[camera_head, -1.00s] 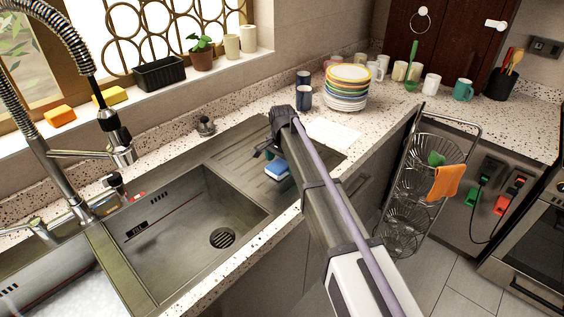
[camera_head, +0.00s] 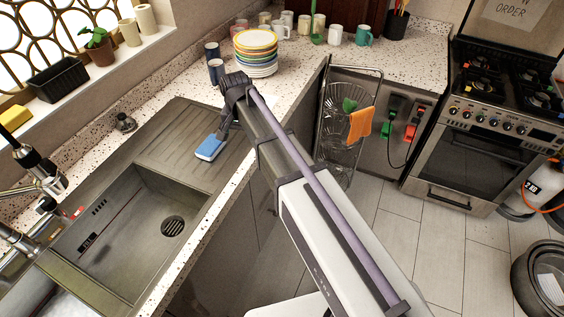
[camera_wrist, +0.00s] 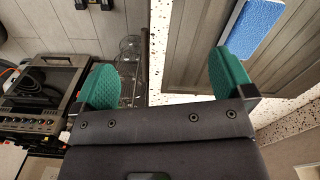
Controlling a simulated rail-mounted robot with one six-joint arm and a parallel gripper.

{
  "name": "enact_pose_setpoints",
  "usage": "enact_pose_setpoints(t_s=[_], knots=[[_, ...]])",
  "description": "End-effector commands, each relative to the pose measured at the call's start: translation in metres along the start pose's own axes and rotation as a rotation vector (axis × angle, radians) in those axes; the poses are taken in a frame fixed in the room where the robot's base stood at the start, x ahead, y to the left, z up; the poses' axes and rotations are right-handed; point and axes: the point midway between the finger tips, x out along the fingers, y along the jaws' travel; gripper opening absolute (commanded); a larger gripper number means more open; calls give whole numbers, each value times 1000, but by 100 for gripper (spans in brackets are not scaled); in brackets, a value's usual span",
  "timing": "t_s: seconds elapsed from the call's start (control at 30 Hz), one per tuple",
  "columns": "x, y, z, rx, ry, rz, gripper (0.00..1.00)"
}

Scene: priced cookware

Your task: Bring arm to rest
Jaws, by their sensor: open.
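My arm reaches over the counter edge, and its wrist end hangs above the right part of the sink's drainboard in the head view. My gripper (camera_wrist: 165,80) has two green fingers spread wide apart in the wrist view, with nothing between them. A blue and white sponge (camera_head: 210,147) lies on the ribbed drainboard (camera_head: 165,130), just left of my wrist. The sponge also shows in the wrist view (camera_wrist: 257,28), beyond the right finger and apart from it. In the head view the fingers are mostly hidden by the arm.
A stack of plates (camera_head: 256,52) and mugs (camera_head: 216,70) stand on the counter behind the wrist. The oven (camera_head: 470,150) is farther right. Floor (camera_head: 430,250) between is clear.

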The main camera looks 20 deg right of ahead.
Motion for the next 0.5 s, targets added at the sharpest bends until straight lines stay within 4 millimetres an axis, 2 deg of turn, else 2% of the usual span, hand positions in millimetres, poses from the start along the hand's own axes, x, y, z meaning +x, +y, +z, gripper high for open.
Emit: enact_pose_setpoints(t_s=[0.03,0.1,0.2,0.3,0.5], knots=[[0,58,41,-71,0,0,99],[0,114,79,-199,0,0,99],[0,164,119,-338,0,0,99],[0,182,133,-406,0,1,99],[0,181,129,-417,-1,1,99]])
